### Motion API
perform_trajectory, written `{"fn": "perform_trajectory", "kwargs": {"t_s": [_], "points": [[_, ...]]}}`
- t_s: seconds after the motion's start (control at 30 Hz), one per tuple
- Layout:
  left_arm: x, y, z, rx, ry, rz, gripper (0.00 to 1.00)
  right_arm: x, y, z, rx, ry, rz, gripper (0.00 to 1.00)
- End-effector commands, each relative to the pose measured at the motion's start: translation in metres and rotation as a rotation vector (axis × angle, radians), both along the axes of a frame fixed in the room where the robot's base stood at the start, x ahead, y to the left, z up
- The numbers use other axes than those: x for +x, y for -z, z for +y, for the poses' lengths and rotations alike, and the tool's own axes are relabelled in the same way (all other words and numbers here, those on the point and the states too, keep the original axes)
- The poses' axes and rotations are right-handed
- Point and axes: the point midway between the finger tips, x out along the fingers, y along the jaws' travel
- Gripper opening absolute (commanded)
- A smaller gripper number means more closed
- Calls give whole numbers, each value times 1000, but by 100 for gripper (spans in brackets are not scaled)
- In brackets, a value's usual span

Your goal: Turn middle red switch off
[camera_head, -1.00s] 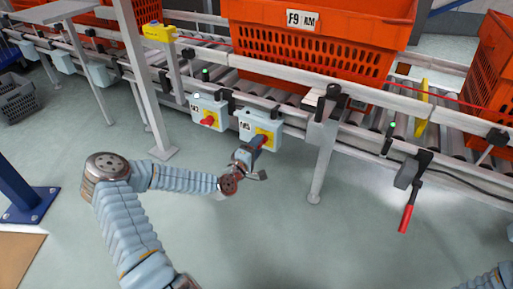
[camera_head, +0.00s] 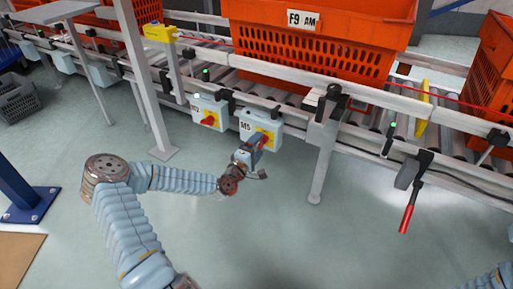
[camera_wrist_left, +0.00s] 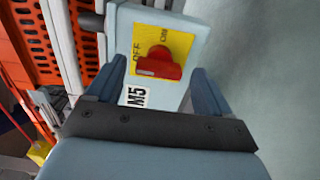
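A pale switch box (camera_head: 258,128) labelled M5 hangs under the conveyor rail. In the left wrist view, its red switch (camera_wrist_left: 158,64) sits on a yellow plate (camera_wrist_left: 178,42) marked OFF and ON. The knob lies roughly crosswise there; I cannot tell its setting. My left gripper (camera_head: 256,146) is at the front of this box. In the left wrist view, its two fingers are apart, one on each side of the switch, with no clear contact. In the head view, the gripper partly hides the switch. My right gripper is out of view.
Another switch box (camera_head: 208,112) with a red knob hangs just to the left. A metal post (camera_head: 140,80) stands farther left. An orange tote (camera_head: 320,62) rests on the conveyor above. A red-handled lever (camera_head: 409,208) hangs at the right. The floor in front is clear.

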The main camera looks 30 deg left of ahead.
Motion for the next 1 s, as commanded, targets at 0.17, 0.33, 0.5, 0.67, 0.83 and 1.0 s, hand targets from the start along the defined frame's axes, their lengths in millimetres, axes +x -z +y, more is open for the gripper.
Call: {"fn": "perform_trajectory", "kwargs": {"t_s": [0.17, 0.33, 0.5, 0.67, 0.83, 1.0], "points": [[-1, -1, 0, 1, 1, -1, 81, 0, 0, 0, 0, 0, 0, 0], [-20, -1, 0, 1, 0, 1, 81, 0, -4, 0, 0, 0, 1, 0], [-61, -2, -1, -1, -2, 2, 81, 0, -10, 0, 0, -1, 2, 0], [-99, -1, -2, 0, -2, 2, 81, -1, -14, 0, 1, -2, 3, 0], [-127, 0, -3, 0, -1, 1, 81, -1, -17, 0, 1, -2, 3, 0], [-138, 0, -4, 1, 0, 0, 81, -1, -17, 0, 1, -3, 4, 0]]}}
